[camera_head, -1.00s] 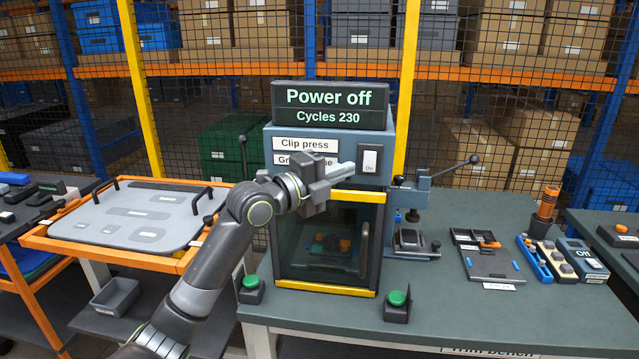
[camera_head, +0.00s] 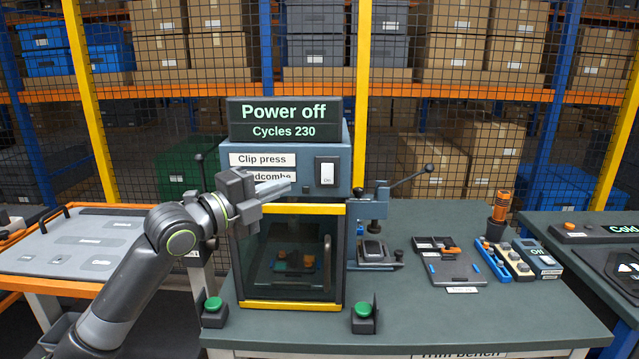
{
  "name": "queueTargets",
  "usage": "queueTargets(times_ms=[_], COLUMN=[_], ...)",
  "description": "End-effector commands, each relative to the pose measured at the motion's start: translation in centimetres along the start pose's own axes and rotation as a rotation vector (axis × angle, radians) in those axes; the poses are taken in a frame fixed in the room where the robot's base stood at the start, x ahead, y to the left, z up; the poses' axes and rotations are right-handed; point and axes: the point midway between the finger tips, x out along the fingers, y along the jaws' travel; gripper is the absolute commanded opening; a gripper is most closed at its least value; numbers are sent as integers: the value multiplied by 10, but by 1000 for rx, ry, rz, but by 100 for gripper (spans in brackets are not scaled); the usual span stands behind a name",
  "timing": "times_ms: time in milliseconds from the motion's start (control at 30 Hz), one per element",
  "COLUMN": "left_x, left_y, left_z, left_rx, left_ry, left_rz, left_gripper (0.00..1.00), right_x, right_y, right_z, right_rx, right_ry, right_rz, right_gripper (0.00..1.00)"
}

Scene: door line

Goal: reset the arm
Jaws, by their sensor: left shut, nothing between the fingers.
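My left arm comes in from the lower left. My left gripper (camera_head: 276,192) is shut and empty, in front of the upper face of the clip press (camera_head: 338,168), over its label plate. The press display (camera_head: 284,121) reads "Power off" and "Cycles 230". A white switch (camera_head: 326,174) marked "On" sits right of the gripper, apart from it. The press door (camera_head: 290,262) looks closed, and small orange and teal parts show behind its dark pane. My right gripper is not in view.
Green buttons (camera_head: 213,304) and (camera_head: 363,309) stand at the bench's front edge. A lever press (camera_head: 374,222), a small tray (camera_head: 450,266) and a box reading "Off" (camera_head: 537,258) are to the right. A grey panel lies on the orange-framed cart (camera_head: 75,244). Mesh fencing stands behind.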

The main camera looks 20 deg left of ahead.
Motion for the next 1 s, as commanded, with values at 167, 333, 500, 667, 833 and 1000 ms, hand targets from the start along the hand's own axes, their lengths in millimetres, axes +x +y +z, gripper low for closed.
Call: queueTargets(times_ms=[167,333,500,667,833,1000], left_x=[-2,-19,-66,-129,-210,-282], left_y=[16,99,206,286,348,378], left_z=[-2,-15,-40,-68,-103,-134], left_rx=[-33,-237,-552,-844,-1135,-1342], left_ry=[-8,-73,-241,-472,-788,-1098], left_rz=[29,180,379,526,626,653], left_gripper=[0,0,0,0,0,0], right_x=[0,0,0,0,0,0], right_y=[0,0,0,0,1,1], right_z=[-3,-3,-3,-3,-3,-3], right_rx=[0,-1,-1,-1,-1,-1], right_ry=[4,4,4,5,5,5], right_rz=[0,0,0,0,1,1], right_gripper=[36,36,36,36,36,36])
